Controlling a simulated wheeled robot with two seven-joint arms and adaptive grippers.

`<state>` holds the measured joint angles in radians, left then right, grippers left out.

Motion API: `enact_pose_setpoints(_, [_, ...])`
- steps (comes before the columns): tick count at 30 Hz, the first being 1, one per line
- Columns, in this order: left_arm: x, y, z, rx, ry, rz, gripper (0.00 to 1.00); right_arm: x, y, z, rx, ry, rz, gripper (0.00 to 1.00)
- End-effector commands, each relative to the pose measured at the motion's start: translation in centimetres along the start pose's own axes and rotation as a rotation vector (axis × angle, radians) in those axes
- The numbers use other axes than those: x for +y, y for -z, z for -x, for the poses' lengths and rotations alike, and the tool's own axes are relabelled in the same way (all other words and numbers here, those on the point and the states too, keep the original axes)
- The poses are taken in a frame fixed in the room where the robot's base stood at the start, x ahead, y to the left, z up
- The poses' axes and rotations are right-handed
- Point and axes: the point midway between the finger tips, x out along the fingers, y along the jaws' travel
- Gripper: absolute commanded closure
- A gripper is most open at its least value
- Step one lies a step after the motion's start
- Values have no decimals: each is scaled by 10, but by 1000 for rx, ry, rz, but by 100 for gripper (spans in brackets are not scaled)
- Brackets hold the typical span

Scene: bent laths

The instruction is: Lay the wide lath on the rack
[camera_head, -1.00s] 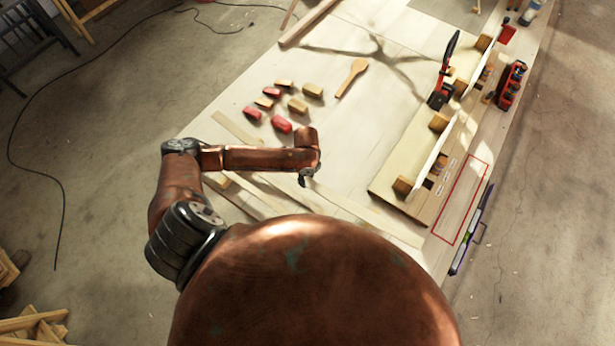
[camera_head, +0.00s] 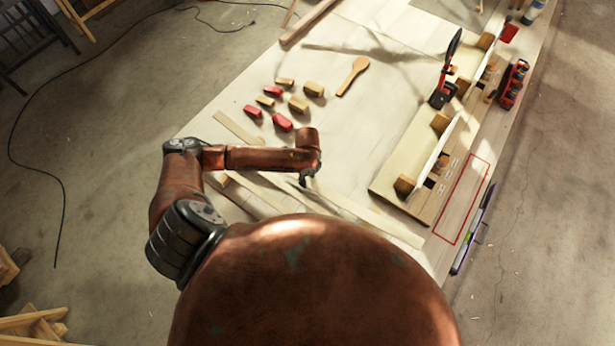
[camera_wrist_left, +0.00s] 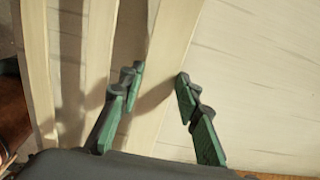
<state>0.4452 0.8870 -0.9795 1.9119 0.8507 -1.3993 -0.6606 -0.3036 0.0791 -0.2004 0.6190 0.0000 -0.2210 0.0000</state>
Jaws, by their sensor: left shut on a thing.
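My left gripper (camera_head: 307,181) is low over the near part of the table, among several pale laths. In the left wrist view its green-padded fingers (camera_wrist_left: 159,76) are on either side of a pale lath (camera_wrist_left: 172,42), and it is shut on that lath. The held lath looks broader than the laths beside it, a middle one (camera_wrist_left: 100,45) and a left one (camera_wrist_left: 36,65). In the head view my arm and body hide part of the laths; one end (camera_head: 390,225) shows to the right. I cannot tell which thing is the rack. My right gripper is not in view.
Right of the laths is a board (camera_head: 388,181) with wooden blocks, a white strip and a red-black clamp (camera_head: 445,80). A red outlined rectangle (camera_head: 437,233) marks the right table edge.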

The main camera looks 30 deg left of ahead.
Motion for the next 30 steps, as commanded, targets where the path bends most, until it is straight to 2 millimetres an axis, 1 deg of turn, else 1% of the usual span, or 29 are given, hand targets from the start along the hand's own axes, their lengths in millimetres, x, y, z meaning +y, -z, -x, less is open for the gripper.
enact_pose_setpoints(12, [0, 0, -6, -1, -1, 0, 96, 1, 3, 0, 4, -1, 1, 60])
enact_pose_setpoints(20, [0, 0, -6, 0, 0, 0, 96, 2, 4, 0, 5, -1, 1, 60])
enact_pose_setpoints(21, [0, 0, -6, 0, 0, 0, 67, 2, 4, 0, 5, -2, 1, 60])
enact_pose_setpoints(27, [0, 0, -6, 0, 0, 0, 54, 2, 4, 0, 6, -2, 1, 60])
enact_pose_setpoints(30, [0, 0, -6, 0, 0, 0, 48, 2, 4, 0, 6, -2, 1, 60])
